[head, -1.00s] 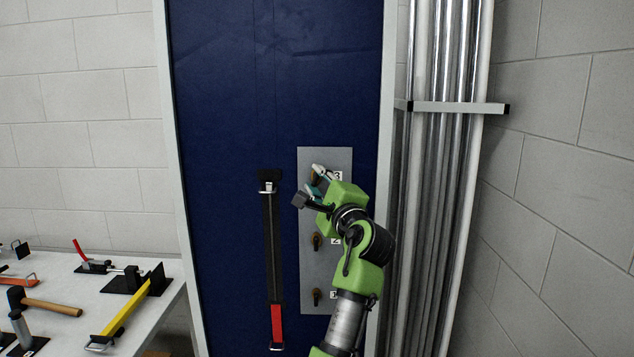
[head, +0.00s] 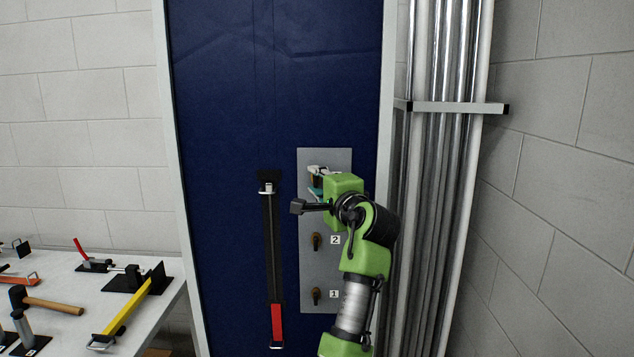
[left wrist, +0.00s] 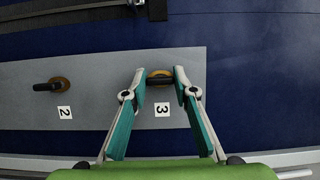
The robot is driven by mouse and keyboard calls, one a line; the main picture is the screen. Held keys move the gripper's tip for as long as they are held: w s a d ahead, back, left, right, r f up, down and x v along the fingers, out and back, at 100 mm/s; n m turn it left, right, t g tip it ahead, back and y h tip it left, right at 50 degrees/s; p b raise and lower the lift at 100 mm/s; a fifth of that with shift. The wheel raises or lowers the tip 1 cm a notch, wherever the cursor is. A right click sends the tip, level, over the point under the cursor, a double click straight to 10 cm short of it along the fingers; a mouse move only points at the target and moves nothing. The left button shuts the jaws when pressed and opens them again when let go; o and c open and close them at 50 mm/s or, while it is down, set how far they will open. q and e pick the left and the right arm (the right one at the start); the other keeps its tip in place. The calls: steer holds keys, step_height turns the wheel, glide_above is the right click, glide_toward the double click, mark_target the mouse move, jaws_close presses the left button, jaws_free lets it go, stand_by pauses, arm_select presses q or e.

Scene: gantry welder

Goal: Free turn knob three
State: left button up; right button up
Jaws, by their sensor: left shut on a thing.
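Knob three is in the left wrist view (left wrist: 159,77), a dark handle on a brass base beside the label "3". It sits on a grey plate (head: 318,268) on the blue panel. My left gripper (head: 315,178) is at the top of this plate in the head view and covers most of the knob. In the left wrist view its teal-padded fingers (left wrist: 160,82) are on both sides of the knob, shut on it. My right gripper is not in view.
Knob two (head: 316,241) and knob one (head: 316,296) are below on the same plate. A black and red strap (head: 272,250) hangs to the left. Metal pipes (head: 445,200) stand at the right. A table (head: 60,290) with tools is at the lower left.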

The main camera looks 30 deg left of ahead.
arm_select(q)
steer(key=shift+f, duration=0.1)
steer(key=o, duration=1.1)
steer(key=v, duration=1.2)
